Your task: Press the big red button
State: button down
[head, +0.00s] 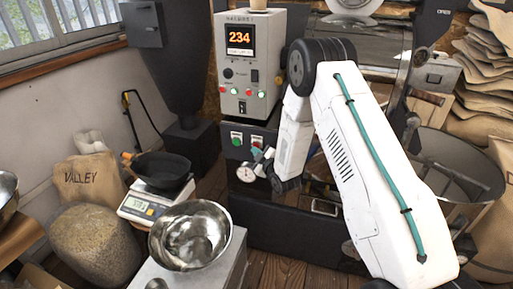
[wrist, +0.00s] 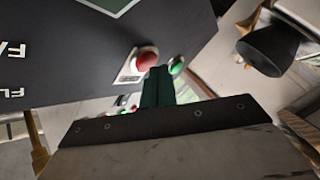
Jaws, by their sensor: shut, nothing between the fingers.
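A big red button (wrist: 147,61) on a pale plate sits on the dark panel in the wrist view. In the head view the red button (head: 257,141) is on the dark box below the display cabinet, partly covered by my gripper (head: 257,154). A green button (head: 237,139) is on the same box to its left, and a green button (wrist: 176,65) shows to the right of the red one in the wrist view. My gripper (wrist: 158,72) is shut and empty, its dark green fingertips close beside the red button's lower right edge. I cannot tell whether they touch it.
A grey control cabinet (head: 237,75) with small buttons and a display reading 234 stands above the dark box. A round gauge (head: 245,174) is just below my gripper. A steel bowl (head: 190,235) and a scale (head: 150,207) stand at left. A drum (head: 455,160) is at right.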

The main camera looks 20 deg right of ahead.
jog(key=shift+w+d, duration=0.25)
jog(key=shift+w, duration=0.05)
dwell(0.7)
jog(key=shift+s+a, duration=0.5)
jog(key=shift+s, duration=0.15)
jog(key=shift+s+a, duration=0.75)
jog(key=shift+s, duration=0.3)
jog(key=shift+s+a, duration=0.7)
jog(key=shift+s, duration=0.3)
